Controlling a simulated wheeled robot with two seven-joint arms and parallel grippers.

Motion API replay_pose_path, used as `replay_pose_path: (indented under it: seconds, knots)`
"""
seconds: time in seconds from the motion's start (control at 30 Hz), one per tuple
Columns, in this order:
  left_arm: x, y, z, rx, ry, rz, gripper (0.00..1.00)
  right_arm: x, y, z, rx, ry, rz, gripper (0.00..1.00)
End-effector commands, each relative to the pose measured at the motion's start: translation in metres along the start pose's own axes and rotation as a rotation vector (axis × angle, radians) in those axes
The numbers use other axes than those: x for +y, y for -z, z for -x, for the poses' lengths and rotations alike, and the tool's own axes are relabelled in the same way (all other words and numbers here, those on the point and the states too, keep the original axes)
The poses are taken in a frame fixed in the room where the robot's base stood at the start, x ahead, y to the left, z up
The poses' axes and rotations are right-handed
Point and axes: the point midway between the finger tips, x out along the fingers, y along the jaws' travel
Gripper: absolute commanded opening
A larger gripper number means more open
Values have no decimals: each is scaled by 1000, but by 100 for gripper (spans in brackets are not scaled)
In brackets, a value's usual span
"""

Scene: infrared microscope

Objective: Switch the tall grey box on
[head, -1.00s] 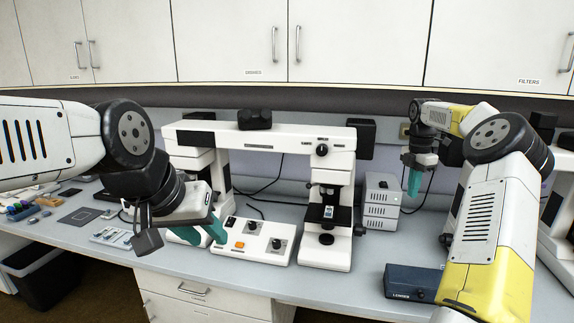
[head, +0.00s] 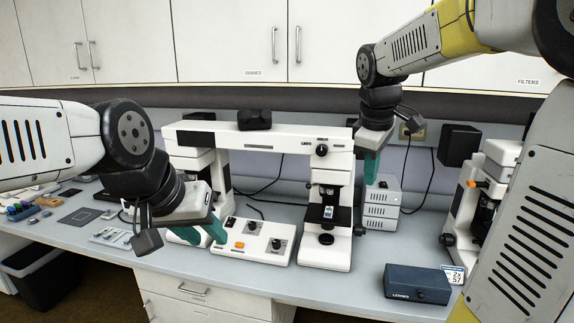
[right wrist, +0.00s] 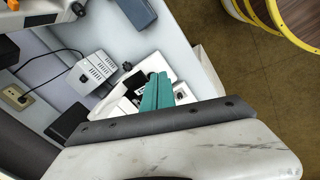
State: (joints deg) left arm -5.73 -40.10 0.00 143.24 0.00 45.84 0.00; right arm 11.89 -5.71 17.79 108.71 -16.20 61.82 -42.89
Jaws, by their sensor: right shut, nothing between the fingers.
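The tall grey box (head: 380,210) is a pale, slotted box on the bench, right of the white microscope. A small grey detail shows on its top. It also shows in the right wrist view (right wrist: 93,73), with a dark cable running from it. My right gripper (head: 370,181) is shut and empty, its teal fingers pointing down above the box's left side in the head view; I cannot tell how far above. Its fingers also show in the right wrist view (right wrist: 157,80). My left gripper (head: 204,243) is open and empty by the white control panel.
The white microscope (head: 322,252) stands left of the box, and the control panel (head: 250,242) further left. A dark blue box (head: 416,284) lies at the front right. Another white instrument (head: 465,225) stands to the right. A wall outlet (head: 413,131) is behind.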

Motion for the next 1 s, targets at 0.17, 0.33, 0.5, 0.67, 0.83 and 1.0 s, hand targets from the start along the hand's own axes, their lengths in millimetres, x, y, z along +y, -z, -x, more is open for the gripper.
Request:
replay_pose_path:
  seconds: [0.17,0.33,0.5,0.67,0.83,1.0]
  knots:
    - [0,0,0,0,0,0,36,-75,-30,20,138,-9,-370,0]
    - [0,0,0,0,0,0,36,-131,-52,19,275,55,-692,0]
    - [0,0,0,0,0,0,36,-162,-63,13,353,123,-877,0]
    - [0,0,0,0,0,0,36,-169,-65,10,369,144,-924,0]
    - [0,0,0,0,0,0,36,-168,-65,10,368,143,-923,0]
    - [0,0,0,0,0,0,36,-157,-62,8,375,126,-935,0]
